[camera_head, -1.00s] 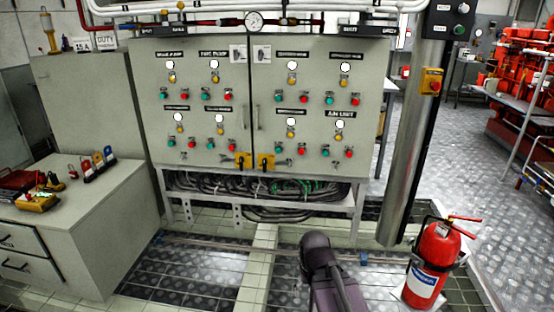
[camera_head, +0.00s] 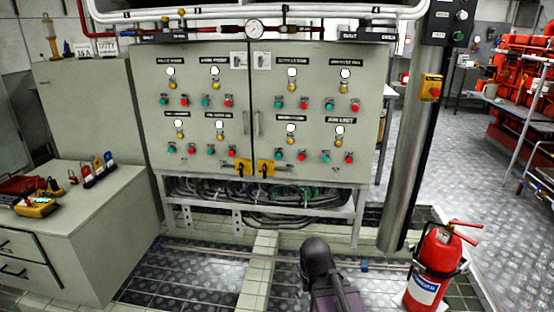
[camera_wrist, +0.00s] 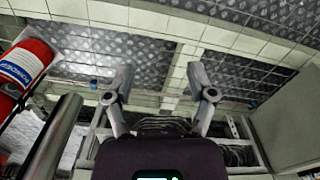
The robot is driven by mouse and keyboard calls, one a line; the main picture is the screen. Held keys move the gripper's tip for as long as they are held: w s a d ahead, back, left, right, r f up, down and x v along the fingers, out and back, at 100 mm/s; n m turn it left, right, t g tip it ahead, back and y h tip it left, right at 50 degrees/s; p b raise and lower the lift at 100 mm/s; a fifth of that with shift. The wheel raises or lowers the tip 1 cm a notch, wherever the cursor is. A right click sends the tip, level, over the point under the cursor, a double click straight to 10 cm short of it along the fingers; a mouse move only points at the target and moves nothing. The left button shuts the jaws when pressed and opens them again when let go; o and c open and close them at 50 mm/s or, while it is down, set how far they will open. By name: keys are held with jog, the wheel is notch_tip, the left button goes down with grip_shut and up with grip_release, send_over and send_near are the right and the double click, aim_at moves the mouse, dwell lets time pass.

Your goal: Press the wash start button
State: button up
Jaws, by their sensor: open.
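A grey control cabinet (camera_head: 250,140) stands ahead with rows of white lamps, yellow switches, and green and red buttons. Its labels are too small to read surely, so I cannot tell which button is the wash start button. A dark box (camera_head: 448,22) on the steel column at the right carries a black knob and a green button (camera_head: 458,36). My gripper (camera_wrist: 161,80) is open and empty in the wrist view, with its fingers apart over the floor near the cabinet's underside cables. It touches no button. In the head view only part of my dark arm shows, low in front of the cabinet.
A red fire extinguisher (camera_head: 433,268) stands at the right by the steel column (camera_head: 408,150). A yellow-and-red switch box (camera_head: 431,85) is on the column. A grey drawer unit (camera_head: 85,225) stands at the left with tools on top. The floor before the cabinet is mostly clear.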

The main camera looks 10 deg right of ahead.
grip_shut()
dwell(1.1)
